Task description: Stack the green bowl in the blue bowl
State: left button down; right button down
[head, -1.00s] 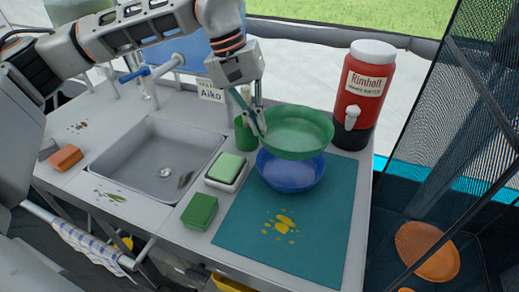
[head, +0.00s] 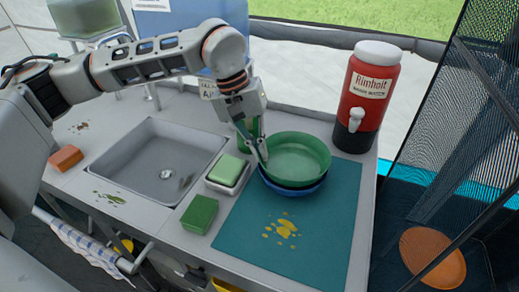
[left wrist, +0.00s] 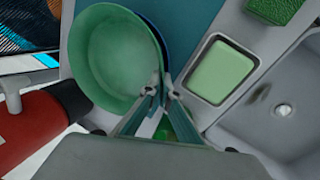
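The green bowl (head: 298,156) sits low in the blue bowl (head: 297,190), of which only a strip shows below it at the front. In the left wrist view the green bowl (left wrist: 112,55) covers most of the blue bowl, leaving a dark crescent along its right side. My left gripper (head: 261,158) is at the left rim of the green bowl. In the left wrist view its fingertips (left wrist: 166,88) are close together at the rim and look shut on it. Whether the green bowl rests fully on the blue one is hard to tell. My right gripper is out of view.
The bowls stand on a teal mat (head: 270,262) with yellow stains. A green sponge in a dish (head: 227,171), a green block (head: 199,214) and the sink (head: 157,165) lie to the left. A red drink dispenser (head: 368,97) stands behind right.

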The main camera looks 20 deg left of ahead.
pick_arm(q)
jog(key=shift+s+f, duration=0.15)
jog(key=shift+f, duration=0.5)
jog(key=c, duration=2.3)
grip_release()
jog(key=shift+f, duration=0.2)
jog(key=shift+r, duration=0.5)
jog(key=p+v, duration=0.1)
jog(key=v, duration=1.1)
jog(key=shift+r+p, duration=0.35)
jog(key=shift+r, duration=0.05)
jog(key=shift+w, duration=0.2)
jog(key=shift+s, duration=0.1)
